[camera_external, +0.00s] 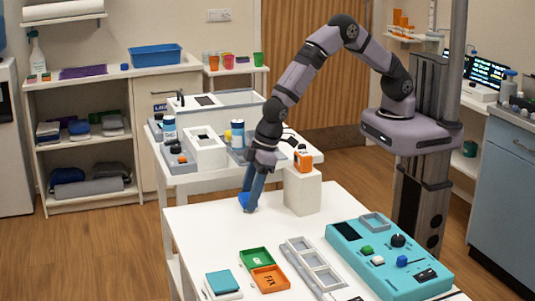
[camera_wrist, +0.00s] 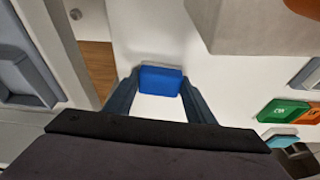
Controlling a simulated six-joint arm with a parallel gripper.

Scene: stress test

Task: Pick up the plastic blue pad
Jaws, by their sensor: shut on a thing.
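The blue pad (camera_external: 248,202) is at the fingertips of my gripper (camera_external: 250,196), at the back left of the white table (camera_external: 200,230). In the wrist view the blue pad (camera_wrist: 161,80) lies between the two finger ends of my gripper (camera_wrist: 160,88), which are shut on it. Its broad face is towards the camera. I cannot tell whether the pad touches the table or is just above it.
A teal panel (camera_external: 385,258), a grey frame tray (camera_external: 312,264), and green (camera_external: 257,257) and orange (camera_external: 270,279) trays lie nearer the front.

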